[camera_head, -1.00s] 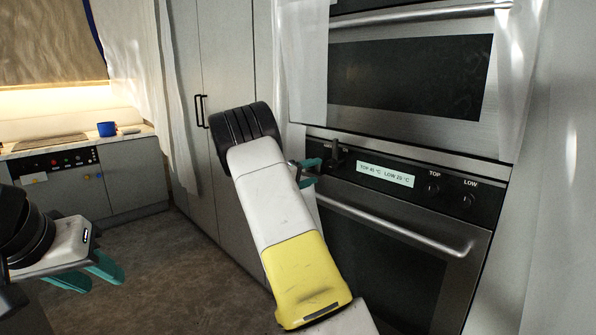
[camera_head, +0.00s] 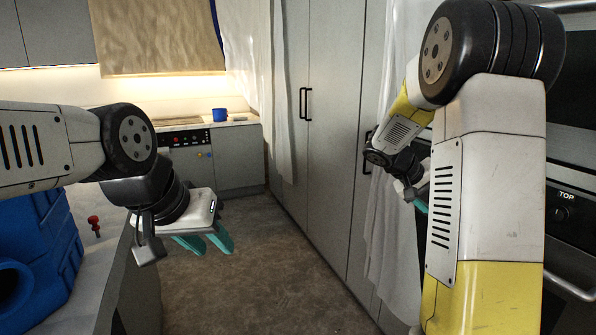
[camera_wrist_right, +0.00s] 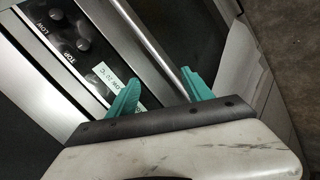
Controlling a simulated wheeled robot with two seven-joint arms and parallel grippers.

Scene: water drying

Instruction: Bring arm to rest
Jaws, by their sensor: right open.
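My right arm (camera_head: 488,170) rises large in the right of the head view, with a white and yellow link and a dark joint. My right gripper (camera_wrist_right: 162,90) shows in the right wrist view with its two teal fingers apart and nothing between them. In the head view, it is partly hidden behind the arm, with one teal fingertip showing. My left gripper (camera_head: 204,243) hangs over the floor at left of centre. Its two teal fingers are apart and empty.
An oven (camera_head: 573,240) with knobs stands at the right, partly hidden by my right arm. In the wrist view its control panel (camera_wrist_right: 65,27) lies beyond the fingers. Tall grey cabinets (camera_head: 335,130) stand behind. A blue object (camera_head: 38,245) sits on the left counter. The floor (camera_head: 270,270) is clear.

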